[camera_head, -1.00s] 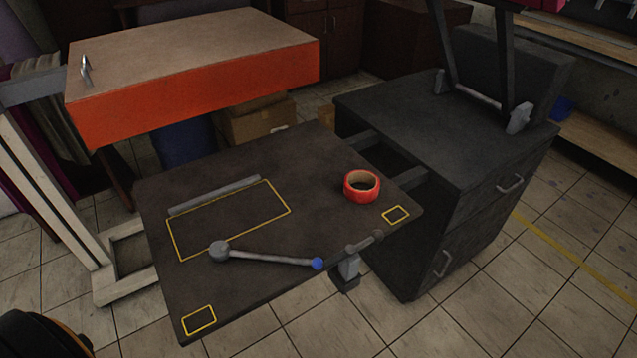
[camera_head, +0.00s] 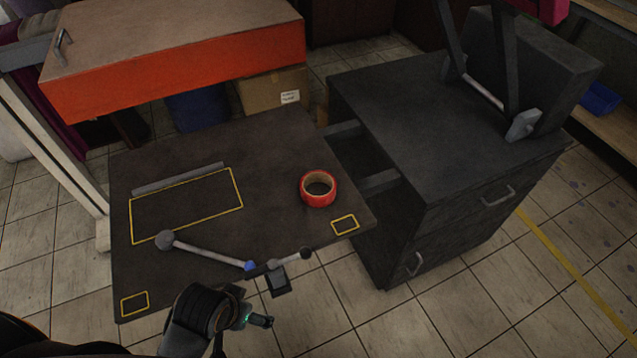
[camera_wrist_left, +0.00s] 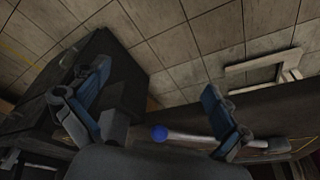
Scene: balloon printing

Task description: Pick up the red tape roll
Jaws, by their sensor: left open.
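The red tape roll (camera_head: 304,194) lies flat on the dark table (camera_head: 270,140), near its right side and just above a small yellow-outlined square (camera_head: 345,225). Nothing touches it. Part of my left arm shows at the bottom of the head view, below the table's front edge and well short of the roll. In the left wrist view my left gripper (camera_wrist_left: 156,84) is open and empty, its two fingers spread wide. I cannot make out the roll in that view. My right gripper is in neither view.
A lever with a blue knob (camera_head: 250,266) lies along the table's front edge; the knob also shows in the wrist view (camera_wrist_left: 159,133). A dark drawer cabinet (camera_head: 480,215) adjoins the table's right. An orange-sided platen (camera_head: 180,72) stands behind. The tabletop around the roll is clear.

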